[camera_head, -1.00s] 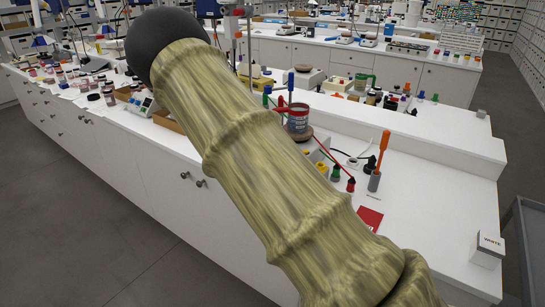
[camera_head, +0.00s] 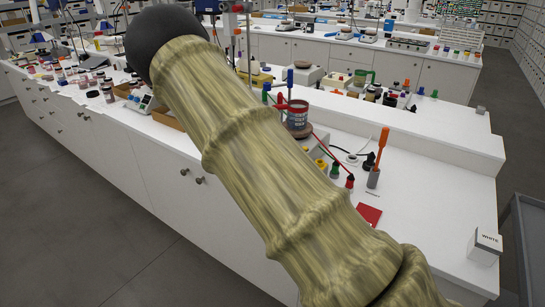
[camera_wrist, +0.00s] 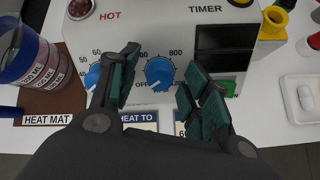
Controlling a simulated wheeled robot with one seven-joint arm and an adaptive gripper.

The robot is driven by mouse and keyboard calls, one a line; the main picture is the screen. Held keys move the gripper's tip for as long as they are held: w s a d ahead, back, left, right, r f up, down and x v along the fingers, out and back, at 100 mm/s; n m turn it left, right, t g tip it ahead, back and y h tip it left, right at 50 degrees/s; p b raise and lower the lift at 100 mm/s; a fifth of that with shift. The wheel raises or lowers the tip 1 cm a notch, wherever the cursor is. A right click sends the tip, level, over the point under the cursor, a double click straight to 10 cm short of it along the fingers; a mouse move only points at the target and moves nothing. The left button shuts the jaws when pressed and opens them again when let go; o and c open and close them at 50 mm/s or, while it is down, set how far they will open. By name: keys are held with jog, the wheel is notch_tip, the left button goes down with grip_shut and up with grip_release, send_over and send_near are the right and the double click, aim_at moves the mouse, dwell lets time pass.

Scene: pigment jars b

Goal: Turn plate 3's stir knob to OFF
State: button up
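In the wrist view, the blue stir knob (camera_wrist: 160,72) sits on the white front panel of a plate (camera_wrist: 150,25), with a scale up to 800 and OFF at its lower left. A second blue knob (camera_wrist: 92,77) is partly hidden by the left finger. No plate number is readable. In the head view my arm hides the gripper and most of the plate.
A jar (camera_wrist: 38,62) stands at the left by the HEAT MAT label. A dark display (camera_wrist: 225,38) and a green switch (camera_wrist: 229,88) are right of the knob; a yellow cup (camera_wrist: 273,22) is beyond. In the head view, an orange-handled tool (camera_head: 383,142) stands on the white bench.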

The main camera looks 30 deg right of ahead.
jog(key=shift+a, duration=0.1)
jog(key=v, duration=1.1)
jog(key=shift+a+r, duration=0.25)
jog(key=shift+r, duration=0.05)
jog(key=shift+s, duration=0.15)
jog(key=s+a+f+m+g+y, duration=0.15)
jog(key=s+a+f, duration=0.25)
jog(key=s+f, duration=0.45)
jog(key=s+a+f+m+y, duration=0.3)
jog(key=s+f, duration=0.3)
jog(key=f, duration=0.5)
jog(key=s+a+f+m+g+y, duration=0.1)
jog(key=s+a+f+m+y, duration=0.2)
jog(key=s+f, duration=0.55)
jog(key=s+a+f+m, duration=0.3)
jog(key=s, duration=0.5)
jog(key=s+a+f+m, duration=0.3)
jog(key=s+f+m, duration=0.1)
jog(key=s, duration=0.5)
jog(key=s+a+f+m+y+b, duration=0.1)
jog(key=s+a+f+m, duration=0.3)
jog(key=s, duration=0.5)
jog(key=shift+s+g, duration=0.2)
jog(key=shift+g, duration=0.25)
jog(key=shift+c, duration=1.4)
jog(key=shift+s+m, duration=0.15)
jog(key=shift+m, duration=0.1)
